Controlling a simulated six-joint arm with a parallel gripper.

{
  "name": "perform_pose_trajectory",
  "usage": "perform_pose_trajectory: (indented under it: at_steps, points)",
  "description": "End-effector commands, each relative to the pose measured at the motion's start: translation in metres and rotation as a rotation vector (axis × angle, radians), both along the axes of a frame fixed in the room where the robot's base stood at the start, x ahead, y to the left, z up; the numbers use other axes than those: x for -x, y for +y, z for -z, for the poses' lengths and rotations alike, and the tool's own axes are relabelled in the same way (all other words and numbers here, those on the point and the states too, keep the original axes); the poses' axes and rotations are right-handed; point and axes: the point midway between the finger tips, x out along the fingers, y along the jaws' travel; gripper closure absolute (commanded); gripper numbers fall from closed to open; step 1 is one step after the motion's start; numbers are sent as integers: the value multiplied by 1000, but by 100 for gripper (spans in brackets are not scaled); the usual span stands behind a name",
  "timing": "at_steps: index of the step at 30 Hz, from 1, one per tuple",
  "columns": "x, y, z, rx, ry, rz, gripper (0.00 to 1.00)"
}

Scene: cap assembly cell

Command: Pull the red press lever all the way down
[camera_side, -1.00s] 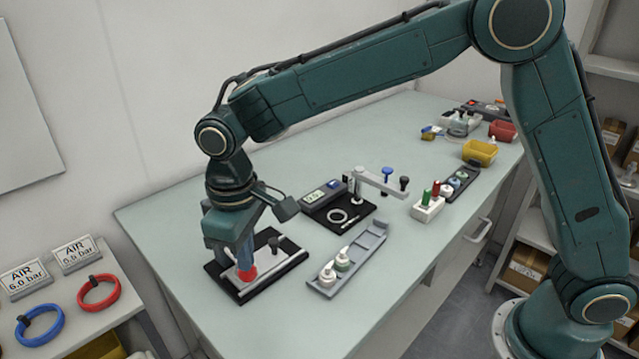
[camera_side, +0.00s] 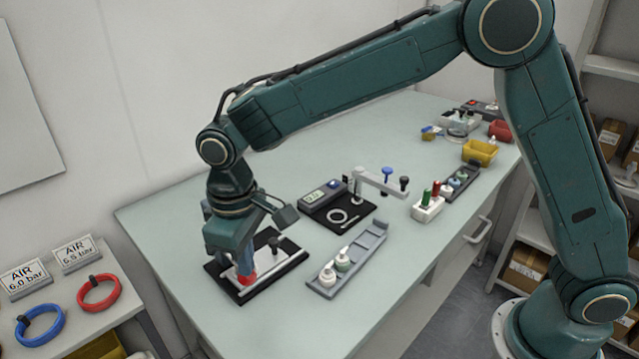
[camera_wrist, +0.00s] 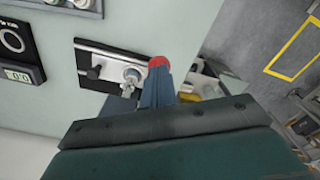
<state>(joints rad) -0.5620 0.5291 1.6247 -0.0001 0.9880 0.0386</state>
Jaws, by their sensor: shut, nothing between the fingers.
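The press has a black base (camera_side: 217,268) with a silver bar (camera_side: 290,258) along it, at the near left of the bench. Its red lever knob (camera_side: 247,280) is at the front end, low, close to the base. My gripper (camera_side: 246,268) is shut and empty, with its fingertips pointing down at the red knob and appearing to touch it from above. In the wrist view the red knob (camera_wrist: 158,62) shows just past the tips of my closed fingers (camera_wrist: 160,76). The fingers partly hide the lever, so its arm is hard to make out.
A grey tray (camera_side: 375,243) with white and green-marked parts lies to the right of the press. A black gauge unit (camera_side: 322,196) and a stand with a grey arm (camera_side: 380,181) stand behind. Bare bench lies in front. Red and blue rings sit on the left side table.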

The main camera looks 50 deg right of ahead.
Motion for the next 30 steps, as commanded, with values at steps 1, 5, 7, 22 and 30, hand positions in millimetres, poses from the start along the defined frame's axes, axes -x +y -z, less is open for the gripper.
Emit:
perform_pose_trajectory:
  at_steps: [1, 5, 7, 22, 30]
  points:
    - [0, 0, 1, 1, 2, 1, 100]
    - [0, 0, 0, 1, 2, 1, 100]
    - [0, 0, -2, 1, 1, 1, 100]
    - [-4, 0, -27, -1, -2, 1, 100]
    - [-4, 0, -30, 0, 1, 0, 100]
